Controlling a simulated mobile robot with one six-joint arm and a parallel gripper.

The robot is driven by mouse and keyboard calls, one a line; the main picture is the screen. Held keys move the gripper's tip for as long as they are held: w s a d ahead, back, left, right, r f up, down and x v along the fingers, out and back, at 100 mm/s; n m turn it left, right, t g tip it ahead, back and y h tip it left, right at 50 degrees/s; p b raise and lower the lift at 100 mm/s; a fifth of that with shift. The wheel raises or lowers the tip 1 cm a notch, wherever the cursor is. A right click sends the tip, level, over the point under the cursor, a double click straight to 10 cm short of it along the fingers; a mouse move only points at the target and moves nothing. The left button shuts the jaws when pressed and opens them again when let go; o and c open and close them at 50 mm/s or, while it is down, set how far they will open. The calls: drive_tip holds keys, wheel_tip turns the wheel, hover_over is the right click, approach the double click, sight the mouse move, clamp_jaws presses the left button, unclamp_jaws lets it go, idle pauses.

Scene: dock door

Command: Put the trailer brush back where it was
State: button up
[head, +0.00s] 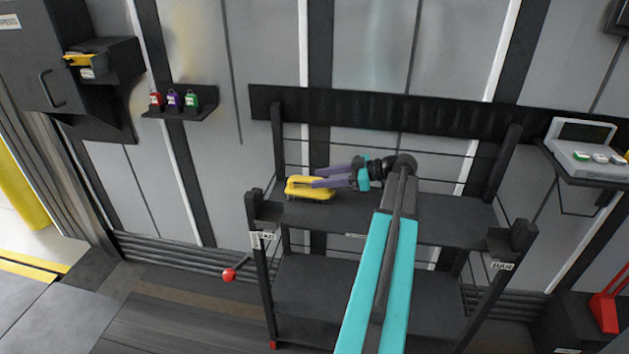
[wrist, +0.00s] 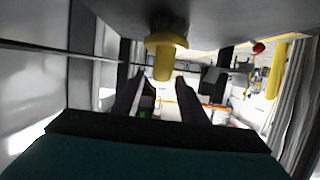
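The yellow trailer brush (head: 308,189) lies on the top shelf of the dark rack (head: 440,232), at its left end. In the wrist view, which looks upside down, the brush (wrist: 163,66) shows a yellow knob or handle standing off the shelf surface. My gripper (head: 315,178) reaches in from the right with its purple fingers at the brush. In the wrist view its two dark fingers (wrist: 160,82) are spread, with the yellow part between or just beyond the tips and gaps on both sides. Whether a finger touches the brush cannot be told.
A small wall shelf (head: 180,114) holds red, purple and green items. A dark wall box (head: 105,75) with a yellow item is at the upper left. A console (head: 585,158) stands at the right. A red knob (head: 229,275) sticks out left of the rack. The top shelf's right part is bare.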

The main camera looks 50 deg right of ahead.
drive_tip(key=v, duration=0.8)
drive_tip(key=shift+r, duration=0.15)
idle(0.5)
